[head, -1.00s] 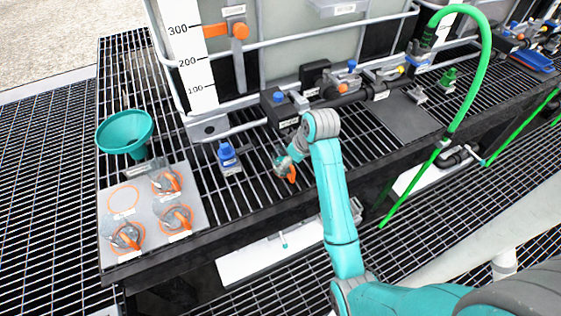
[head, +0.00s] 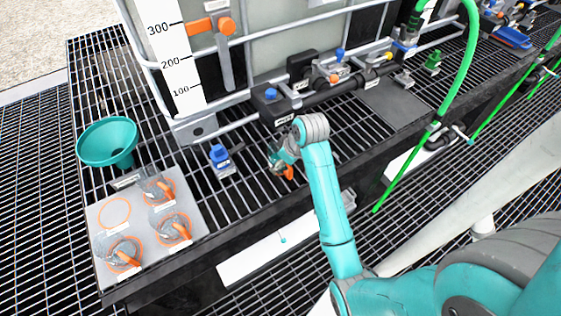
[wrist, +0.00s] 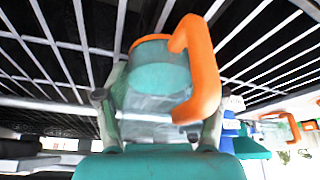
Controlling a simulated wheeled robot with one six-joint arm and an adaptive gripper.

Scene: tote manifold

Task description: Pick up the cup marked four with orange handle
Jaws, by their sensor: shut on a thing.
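A clear cup with an orange handle (wrist: 201,70) fills the middle of the wrist view, its handle to the right. My gripper (wrist: 158,112) is shut on this cup, one finger on each side. In the head view my gripper (head: 281,158) holds the cup above the grating, with the orange handle (head: 289,172) showing below it. The cup's number cannot be read in either view. Several other cups with orange handles stand on the grey plate (head: 188,207) at the left, and one orange ring there (head: 115,212) is empty.
A teal funnel (head: 107,141) stands behind the plate. A blue valve piece (head: 220,158) stands on the grating between the plate and my gripper. The tote (head: 270,50) with its pipe and valves (head: 330,88) rises behind. A green hose (head: 471,60) arches at the right.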

